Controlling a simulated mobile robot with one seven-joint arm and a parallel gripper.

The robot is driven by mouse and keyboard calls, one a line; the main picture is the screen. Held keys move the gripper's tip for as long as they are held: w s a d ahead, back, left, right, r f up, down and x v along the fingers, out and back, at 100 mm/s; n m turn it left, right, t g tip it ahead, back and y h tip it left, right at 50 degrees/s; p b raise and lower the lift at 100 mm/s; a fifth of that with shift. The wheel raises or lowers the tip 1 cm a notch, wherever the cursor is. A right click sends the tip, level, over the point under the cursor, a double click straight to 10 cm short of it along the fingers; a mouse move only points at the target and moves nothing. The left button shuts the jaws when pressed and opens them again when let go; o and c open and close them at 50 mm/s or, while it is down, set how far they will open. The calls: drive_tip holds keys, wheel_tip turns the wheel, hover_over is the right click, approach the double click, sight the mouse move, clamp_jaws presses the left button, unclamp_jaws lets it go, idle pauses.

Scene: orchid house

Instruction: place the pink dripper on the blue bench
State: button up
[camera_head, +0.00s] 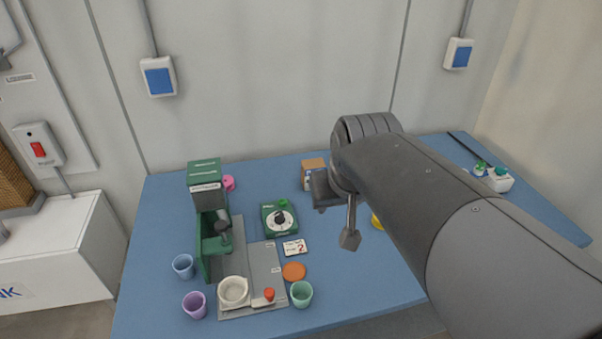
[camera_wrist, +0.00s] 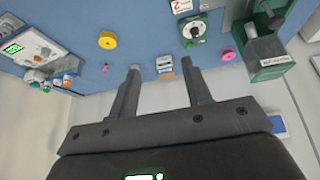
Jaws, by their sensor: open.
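A small pink piece (camera_wrist: 105,68) lies on the blue bench (camera_wrist: 85,55) in the wrist view, left of my fingers; it may be the pink dripper, but it is too small to be sure. A larger round pink piece (camera_wrist: 228,54) with a dark centre lies by the green machine; it also shows partly behind that machine in the head view (camera_head: 229,183). My gripper (camera_wrist: 161,66) is open and empty, with its fingers above the bench and apart from both pink pieces. In the head view my arm hides part of the bench (camera_head: 165,215), and the small pink piece does not show.
The green machine (camera_head: 206,185) stands left on the bench, with cups, a grey tray and a green dial device (camera_head: 279,219) nearby. A small box (camera_head: 313,172) stands behind my gripper. A yellow round piece (camera_wrist: 107,40) lies near the small pink piece, with open bench between.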

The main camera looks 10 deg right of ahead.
drive_tip(key=s+a+f, duration=0.2)
drive_tip(key=s, duration=0.4)
drive_tip(key=shift+s+a+n+y, duration=0.3)
drive_tip(key=shift+y, duration=0.1)
